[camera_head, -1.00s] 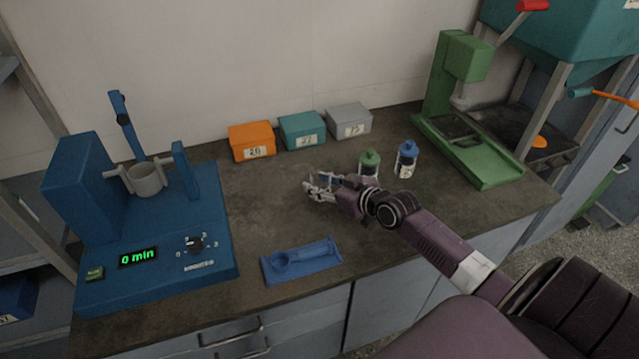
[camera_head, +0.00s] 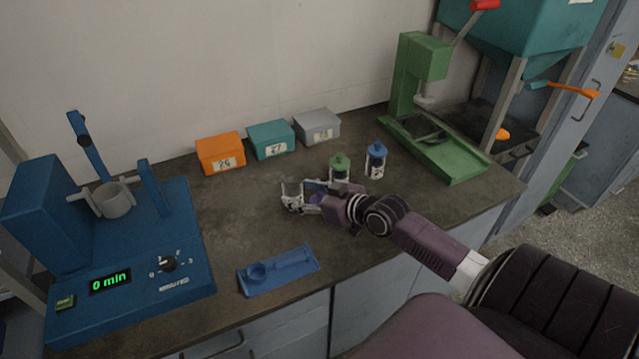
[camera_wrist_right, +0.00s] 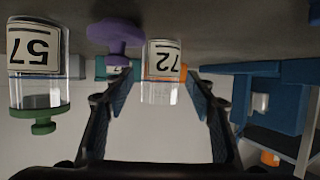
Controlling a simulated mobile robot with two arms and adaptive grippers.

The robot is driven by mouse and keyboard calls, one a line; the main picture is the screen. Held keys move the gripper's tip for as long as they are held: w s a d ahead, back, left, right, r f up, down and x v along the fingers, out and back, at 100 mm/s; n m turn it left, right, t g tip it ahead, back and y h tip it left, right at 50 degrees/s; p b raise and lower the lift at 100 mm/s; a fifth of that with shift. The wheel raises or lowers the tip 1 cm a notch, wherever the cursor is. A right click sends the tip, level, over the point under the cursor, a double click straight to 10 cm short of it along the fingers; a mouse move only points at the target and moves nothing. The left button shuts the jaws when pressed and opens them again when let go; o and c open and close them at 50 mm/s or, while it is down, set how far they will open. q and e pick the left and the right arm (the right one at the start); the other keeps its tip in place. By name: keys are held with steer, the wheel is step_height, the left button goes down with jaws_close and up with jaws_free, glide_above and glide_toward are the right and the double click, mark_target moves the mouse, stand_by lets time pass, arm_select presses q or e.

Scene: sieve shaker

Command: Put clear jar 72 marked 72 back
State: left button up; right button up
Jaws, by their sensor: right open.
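The clear jar 72 (camera_head: 292,191) stands upright, without a lid, on the dark counter. In the right wrist view, which is upside down, the jar (camera_wrist_right: 161,72) shows its 72 label. My right gripper (camera_head: 306,196) is open beside it, and in the wrist view its fingers (camera_wrist_right: 160,100) stand apart on either side of the jar, with gaps. A purple lid-like piece (camera_wrist_right: 117,35) lies near the jar; in the head view it is partly hidden by the gripper. My left gripper is not in view.
A green-lidded jar (camera_head: 340,169), marked 57 in the wrist view (camera_wrist_right: 38,65), and a blue-lidded jar (camera_head: 376,160) stand behind my arm. Orange (camera_head: 221,153), teal (camera_head: 271,139) and grey (camera_head: 317,126) boxes line the wall. A blue shaker (camera_head: 130,260), blue tray (camera_head: 278,270) and green press (camera_head: 440,145) surround it.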

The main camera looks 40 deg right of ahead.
steer(key=v, duration=0.7)
steer(key=shift+s+r, duration=0.15)
steer(key=shift+s, duration=0.2)
